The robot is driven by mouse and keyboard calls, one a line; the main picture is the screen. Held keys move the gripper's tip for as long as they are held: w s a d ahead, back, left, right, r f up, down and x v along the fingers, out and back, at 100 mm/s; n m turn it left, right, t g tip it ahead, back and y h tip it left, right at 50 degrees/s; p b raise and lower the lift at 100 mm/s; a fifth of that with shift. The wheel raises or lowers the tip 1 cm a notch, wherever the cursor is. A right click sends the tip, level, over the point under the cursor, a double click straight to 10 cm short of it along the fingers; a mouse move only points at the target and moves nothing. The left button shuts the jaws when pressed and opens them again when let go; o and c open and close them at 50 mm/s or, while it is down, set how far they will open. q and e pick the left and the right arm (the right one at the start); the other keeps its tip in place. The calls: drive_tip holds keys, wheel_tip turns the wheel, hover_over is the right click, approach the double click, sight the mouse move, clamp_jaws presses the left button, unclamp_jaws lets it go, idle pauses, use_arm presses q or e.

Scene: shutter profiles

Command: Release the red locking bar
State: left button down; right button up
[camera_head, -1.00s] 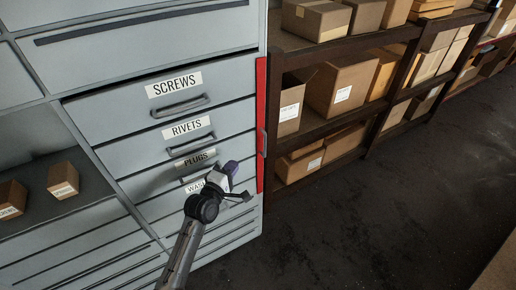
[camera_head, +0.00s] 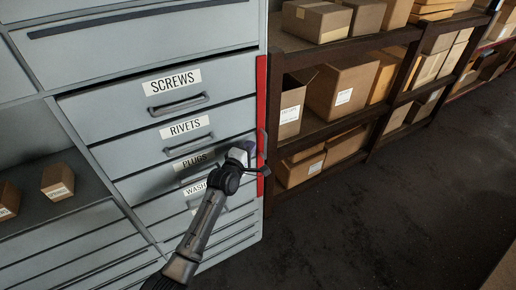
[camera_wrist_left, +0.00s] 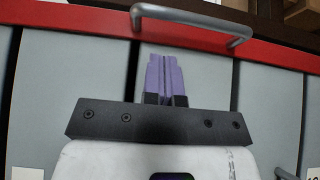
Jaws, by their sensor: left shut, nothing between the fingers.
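The red locking bar (camera_head: 261,95) runs upright along the right edge of the grey drawer cabinet. In the left wrist view the bar (camera_wrist_left: 65,24) crosses the top, with a grey metal handle (camera_wrist_left: 190,19) on it. My left gripper (camera_head: 249,148) is beside the lower half of the bar, in front of the drawer fronts. In the wrist view its purple fingers (camera_wrist_left: 165,74) are together with nothing between them, pointing at the handle with a small visible gap. My gripper and wrist hide part of the lower bar. My right gripper is not in view.
Drawers labelled SCREWS (camera_head: 173,82), RIVETS (camera_head: 185,126) and PLUGS (camera_head: 195,160) have grey pull handles. A dark shelf with cardboard boxes (camera_head: 342,85) stands right of the cabinet. An open compartment with small boxes (camera_head: 57,181) is at left. The dark floor at right is clear.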

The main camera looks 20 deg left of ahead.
use_arm(q)
drive_tip(key=w+d, duration=0.1)
drive_tip(key=d, duration=0.1)
drive_tip(key=shift+w+d, duration=0.3)
drive_tip(key=shift+w, duration=0.1)
